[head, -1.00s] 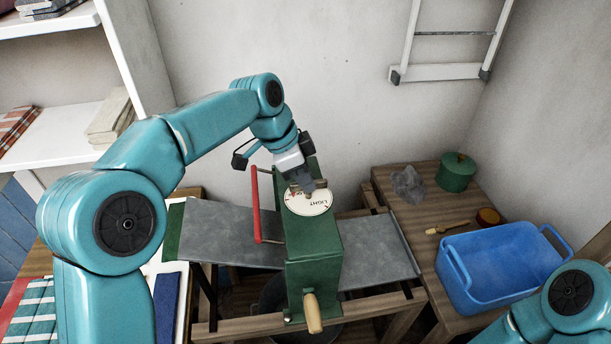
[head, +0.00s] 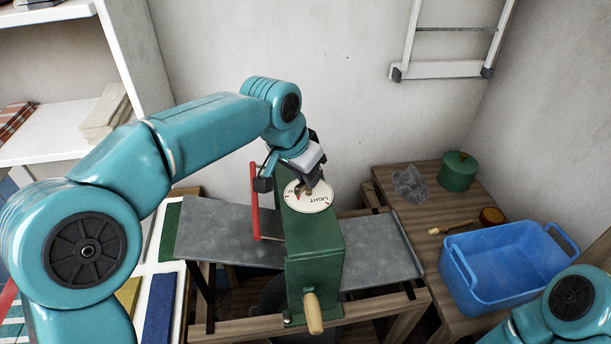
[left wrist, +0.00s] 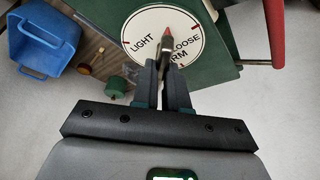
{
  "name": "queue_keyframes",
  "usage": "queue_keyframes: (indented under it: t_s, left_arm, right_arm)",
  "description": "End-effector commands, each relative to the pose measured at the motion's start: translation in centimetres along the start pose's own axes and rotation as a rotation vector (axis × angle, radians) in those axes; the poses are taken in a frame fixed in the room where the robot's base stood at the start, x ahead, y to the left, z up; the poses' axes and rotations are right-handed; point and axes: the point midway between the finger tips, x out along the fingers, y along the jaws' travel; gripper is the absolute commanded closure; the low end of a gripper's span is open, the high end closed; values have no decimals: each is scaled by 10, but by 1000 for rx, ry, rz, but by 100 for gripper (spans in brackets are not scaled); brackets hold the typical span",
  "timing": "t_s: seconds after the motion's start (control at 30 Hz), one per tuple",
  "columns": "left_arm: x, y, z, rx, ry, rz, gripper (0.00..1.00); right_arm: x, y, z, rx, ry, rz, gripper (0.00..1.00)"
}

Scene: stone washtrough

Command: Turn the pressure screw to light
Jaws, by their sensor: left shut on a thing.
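The pressure screw's round white dial (head: 322,200) lies on top of a green machine housing (head: 315,255). In the left wrist view the dial (left wrist: 140,28) reads LIGHT, LOOSE and FIRM. A dark pointer with a red tip (left wrist: 167,32) points between LIGHT and LOOSE. My left gripper (head: 308,192) comes down over the dial, its fingers (left wrist: 163,75) shut on the screw's handle by the pointer. The fingers hide most of the handle and part of the dial. My right gripper is outside the views; only a link of that arm shows.
A red bar (head: 254,200) stands close left of the housing. A wooden crank handle (head: 314,314) sticks out in front. Grey boards (head: 375,248) extend on both sides. A blue tub (head: 500,265), a green pot (head: 458,172) and a brush (head: 455,228) are on the right table.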

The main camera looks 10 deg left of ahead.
Motion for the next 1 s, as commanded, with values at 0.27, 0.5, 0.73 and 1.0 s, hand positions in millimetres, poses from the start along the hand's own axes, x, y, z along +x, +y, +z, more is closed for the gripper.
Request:
queue_keyframes:
  t_s: [0.27,0.5,0.73,1.0]
  left_arm:
    - [-4,2,-5,-238,20,-102,100]
    - [-4,2,-6,-451,20,-187,100]
    - [-4,3,-6,-652,19,-270,100]
    - [-4,4,-7,-890,17,-367,100]
  right_arm:
    - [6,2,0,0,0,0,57]
    - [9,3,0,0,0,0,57]
    - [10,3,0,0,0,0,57]
    - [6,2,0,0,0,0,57]
